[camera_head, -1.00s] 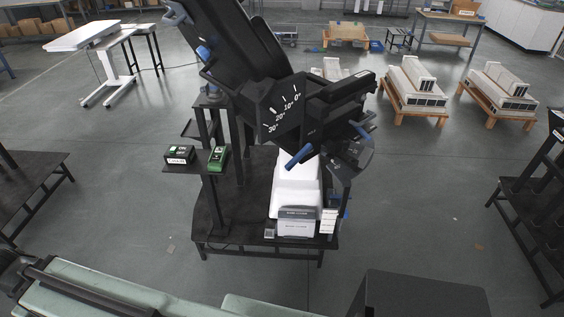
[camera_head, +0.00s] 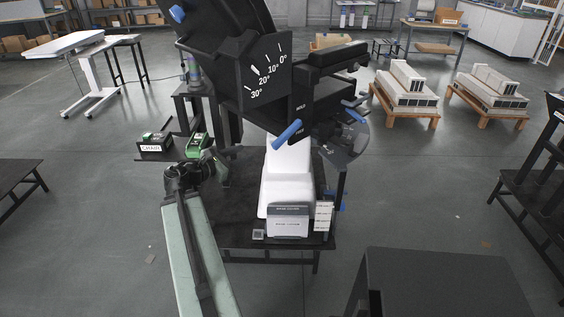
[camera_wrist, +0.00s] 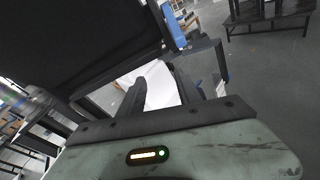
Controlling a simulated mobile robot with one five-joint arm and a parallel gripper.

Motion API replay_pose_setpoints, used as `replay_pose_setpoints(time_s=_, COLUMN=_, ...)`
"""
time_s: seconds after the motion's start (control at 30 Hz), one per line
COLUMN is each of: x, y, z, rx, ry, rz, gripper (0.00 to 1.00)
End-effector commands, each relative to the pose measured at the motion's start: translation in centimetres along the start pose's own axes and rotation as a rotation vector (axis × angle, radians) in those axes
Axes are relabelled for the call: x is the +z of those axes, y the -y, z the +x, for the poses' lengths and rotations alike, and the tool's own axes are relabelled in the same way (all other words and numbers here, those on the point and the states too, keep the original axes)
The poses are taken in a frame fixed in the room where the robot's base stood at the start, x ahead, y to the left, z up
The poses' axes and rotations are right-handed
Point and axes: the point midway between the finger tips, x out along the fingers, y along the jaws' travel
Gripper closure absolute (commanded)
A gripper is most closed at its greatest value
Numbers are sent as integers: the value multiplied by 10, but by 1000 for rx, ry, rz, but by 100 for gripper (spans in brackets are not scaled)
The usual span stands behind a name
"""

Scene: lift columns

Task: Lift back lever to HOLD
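A blue lever (camera_head: 287,134) sticks out below the dark chair back's side plate (camera_head: 304,90). It slants down to the left beside the FREE label, with the HOLD label above it. My gripper (camera_head: 222,160) is lower left of the lever, apart from it. In the wrist view the two dark fingers (camera_wrist: 162,88) are spread with a pale surface showing between them, and nothing is held. A blue part (camera_wrist: 173,26) stands beyond the fingers in the wrist view; I cannot tell if it is the same lever.
A tilt scale (camera_head: 265,75) marks 0° to 30° on the chair mechanism. A white column cover (camera_head: 285,180) stands on the black table (camera_head: 235,230). A small shelf with a CHAIR box (camera_head: 152,148) and a green device (camera_head: 196,145) is left, near my arm.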

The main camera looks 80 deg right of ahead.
Motion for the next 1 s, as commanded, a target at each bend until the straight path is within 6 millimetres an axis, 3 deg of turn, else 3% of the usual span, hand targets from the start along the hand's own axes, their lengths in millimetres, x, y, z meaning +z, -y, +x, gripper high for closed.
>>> replay_pose_setpoints(time_s=0.03, x=4, y=20, z=27, rx=-22, ry=64, rz=-77, gripper=60)
replay_pose_setpoints(time_s=0.13, x=27, y=39, z=54, rx=-50, ry=151, rz=-204, gripper=60)
replay_pose_setpoints(time_s=0.23, x=38, y=46, z=63, rx=-63, ry=186, rz=-259, gripper=60)
replay_pose_setpoints(time_s=0.43, x=43, y=45, z=73, rx=-65, ry=189, rz=-266, gripper=60)
replay_pose_setpoints(time_s=0.8, x=54, y=47, z=133, rx=-65, ry=187, rz=-262, gripper=60)
replay_pose_setpoints(time_s=1.0, x=56, y=49, z=140, rx=-65, ry=187, rz=-262, gripper=60)
